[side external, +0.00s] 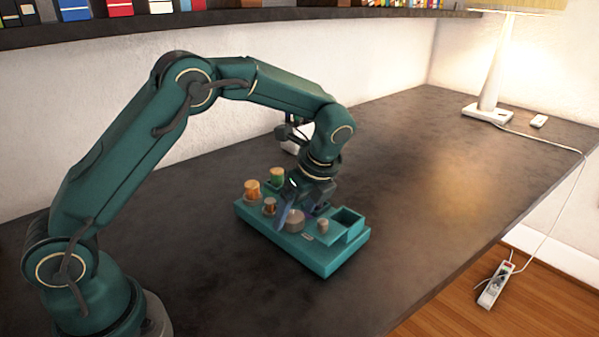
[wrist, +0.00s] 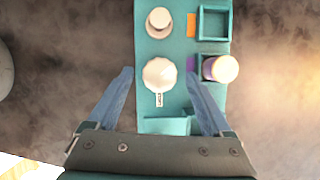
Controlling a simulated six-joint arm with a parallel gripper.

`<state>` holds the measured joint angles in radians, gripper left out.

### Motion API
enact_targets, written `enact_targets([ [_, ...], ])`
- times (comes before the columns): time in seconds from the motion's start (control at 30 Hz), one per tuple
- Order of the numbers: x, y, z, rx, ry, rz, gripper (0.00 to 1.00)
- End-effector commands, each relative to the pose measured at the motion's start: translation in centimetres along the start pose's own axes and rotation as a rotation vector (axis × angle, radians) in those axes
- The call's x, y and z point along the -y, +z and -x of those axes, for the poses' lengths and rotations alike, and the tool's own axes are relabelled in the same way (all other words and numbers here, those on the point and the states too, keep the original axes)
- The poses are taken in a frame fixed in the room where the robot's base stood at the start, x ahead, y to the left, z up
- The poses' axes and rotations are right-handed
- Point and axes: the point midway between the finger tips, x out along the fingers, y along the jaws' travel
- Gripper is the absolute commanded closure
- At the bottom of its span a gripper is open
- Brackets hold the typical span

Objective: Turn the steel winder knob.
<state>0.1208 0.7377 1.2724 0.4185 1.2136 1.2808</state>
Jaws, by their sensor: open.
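The steel winder knob (side external: 295,221) is a broad grey disc on top of the teal box (side external: 318,262). In the wrist view the knob (wrist: 160,72) looks pale and round, with a small marked tab on its lower edge. My gripper (side external: 299,208) points down at it from above. In the wrist view my gripper (wrist: 158,78) is open, with one blue finger on each side of the knob and a visible gap on both sides. The far side of the knob is partly hidden by the gripper in the side view.
A pale cylinder (wrist: 221,68) is close to the right finger. The table is clear to the right.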

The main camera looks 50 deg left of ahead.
Motion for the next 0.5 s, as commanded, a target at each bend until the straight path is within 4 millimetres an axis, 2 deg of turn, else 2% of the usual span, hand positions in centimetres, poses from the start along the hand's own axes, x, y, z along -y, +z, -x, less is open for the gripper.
enact_targets([
  [0.1,-0.05,0.03,-0.82,0.0,0.001,0.001,0.16],
  [0.37,-0.04,0.01,-0.95,0.0,0.0,0.001,0.16],
  [0.47,-0.04,0.01,-0.93,0.0,0.0,0.001,0.5],
  [0.5,-0.04,0.01,-0.93,-0.001,0.0,0.001,0.66],
])
